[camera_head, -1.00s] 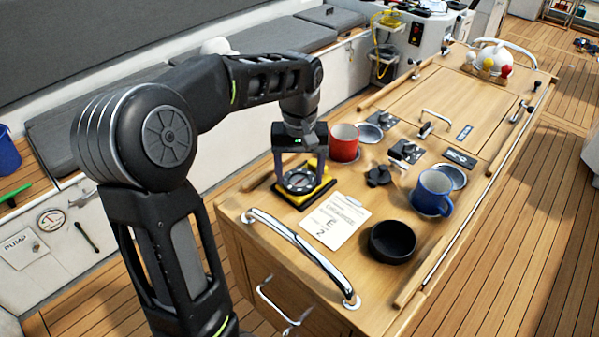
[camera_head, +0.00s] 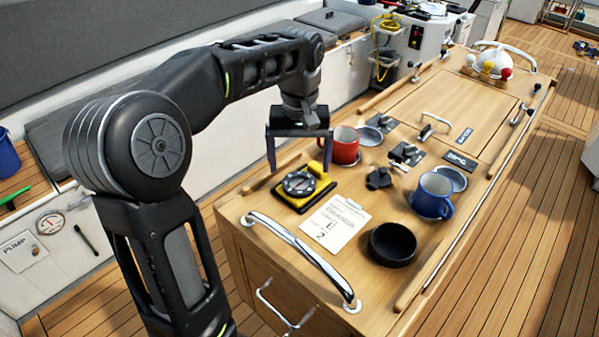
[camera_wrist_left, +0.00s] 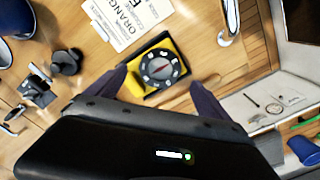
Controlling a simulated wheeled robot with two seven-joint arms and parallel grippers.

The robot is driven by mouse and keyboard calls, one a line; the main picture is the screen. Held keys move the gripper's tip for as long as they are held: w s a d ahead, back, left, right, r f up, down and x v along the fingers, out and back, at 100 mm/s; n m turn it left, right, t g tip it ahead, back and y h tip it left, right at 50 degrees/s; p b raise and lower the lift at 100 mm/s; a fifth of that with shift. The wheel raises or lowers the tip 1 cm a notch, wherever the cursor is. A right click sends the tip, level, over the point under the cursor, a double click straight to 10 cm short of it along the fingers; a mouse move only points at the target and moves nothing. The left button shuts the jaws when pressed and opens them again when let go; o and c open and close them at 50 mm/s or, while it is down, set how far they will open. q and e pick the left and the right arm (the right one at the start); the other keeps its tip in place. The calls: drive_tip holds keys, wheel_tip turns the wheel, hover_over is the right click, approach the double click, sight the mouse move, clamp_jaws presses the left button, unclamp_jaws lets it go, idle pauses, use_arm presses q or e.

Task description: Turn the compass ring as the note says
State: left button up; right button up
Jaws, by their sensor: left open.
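The compass (camera_head: 303,187), a dark round dial with a ring on a yellow and black base, lies on the wooden table top near its left edge. It also shows in the left wrist view (camera_wrist_left: 162,68), with a red needle. The note (camera_head: 335,223) lies beside it on the table; it carries printed lines and the large characters "E" and "2". In the left wrist view the note (camera_wrist_left: 131,17) shows the word "ORANGE". My left gripper (camera_head: 298,170) is open and empty, above the compass and apart from it. My right gripper is not in view.
A red mug (camera_head: 345,147), a blue mug (camera_head: 431,194) and a black bowl (camera_head: 393,244) stand on the table near the compass. A black knob (camera_head: 379,178) lies between them. A chrome handrail (camera_head: 300,252) runs along the near edge.

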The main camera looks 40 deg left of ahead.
sight(299, 182)
use_arm(q)
wheel_tip(299, 182, up, 3)
drive_tip(key=shift+r+p, duration=0.15)
drive_tip(key=shift+p, duration=0.5)
